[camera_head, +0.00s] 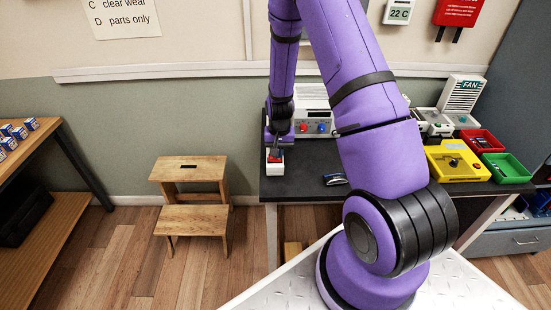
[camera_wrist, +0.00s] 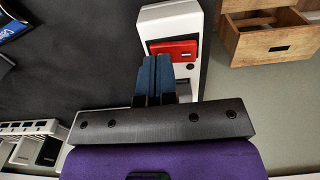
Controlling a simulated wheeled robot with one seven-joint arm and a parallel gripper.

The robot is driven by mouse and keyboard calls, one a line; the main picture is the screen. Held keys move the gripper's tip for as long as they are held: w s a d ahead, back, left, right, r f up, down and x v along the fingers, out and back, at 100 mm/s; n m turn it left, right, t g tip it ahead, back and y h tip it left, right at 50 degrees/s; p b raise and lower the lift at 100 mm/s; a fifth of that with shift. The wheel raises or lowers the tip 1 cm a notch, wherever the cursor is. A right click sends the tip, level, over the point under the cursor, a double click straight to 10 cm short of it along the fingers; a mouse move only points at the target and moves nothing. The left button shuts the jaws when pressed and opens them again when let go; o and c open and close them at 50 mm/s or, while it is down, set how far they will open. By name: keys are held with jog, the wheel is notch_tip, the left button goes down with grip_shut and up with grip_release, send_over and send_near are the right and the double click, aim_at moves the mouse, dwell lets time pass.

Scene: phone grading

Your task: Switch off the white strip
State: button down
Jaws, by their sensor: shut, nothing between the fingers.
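The white strip (camera_head: 274,167) lies at the left end of the dark table, with a red switch (camera_head: 273,158) on top. In the wrist view the white strip (camera_wrist: 171,22) runs down the picture, and its red rocker switch (camera_wrist: 173,49) is near its upper part. My gripper (camera_head: 274,149) is over the strip. In the wrist view its blue fingertips (camera_wrist: 155,72) are shut together with nothing between them. They are right beside the red switch and cover part of the strip. I cannot tell whether they touch the switch or which way it is tipped.
A white box with red and blue knobs (camera_head: 312,128) stands behind the strip. A small dark item (camera_head: 335,179) lies near the table's front edge. Yellow (camera_head: 457,163), red (camera_head: 480,140) and green trays (camera_head: 507,168) are at the right. A wooden step stool (camera_head: 192,195) stands left of the table.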

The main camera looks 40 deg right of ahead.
jog(key=shift+r, duration=3.05)
jog(key=s+a+r+n+t, duration=0.1)
jog(key=s+a+r, duration=0.15)
jog(key=r, duration=0.55)
jog(key=s+a+r+n+t, duration=0.1)
jog(key=s+a+r, duration=0.15)
jog(key=r, duration=0.55)
jog(key=s+a+r+n+t, duration=0.1)
jog(key=a+r, duration=0.2)
jog(key=r, duration=0.5)
jog(key=s+a+r+n+t, duration=0.1)
jog(key=s+a+r+n, duration=0.1)
jog(key=s+r, duration=0.4)
jog(key=s+a+r+n+t, duration=0.1)
jog(key=s+a+r, duration=0.2)
jog(key=s, duration=1.1)
notch_tip(320, 180, up, 4)
jog(key=shift+s+f+n, duration=0.1)
jog(key=shift+s+n, duration=0.2)
jog(key=shift+n, duration=0.1)
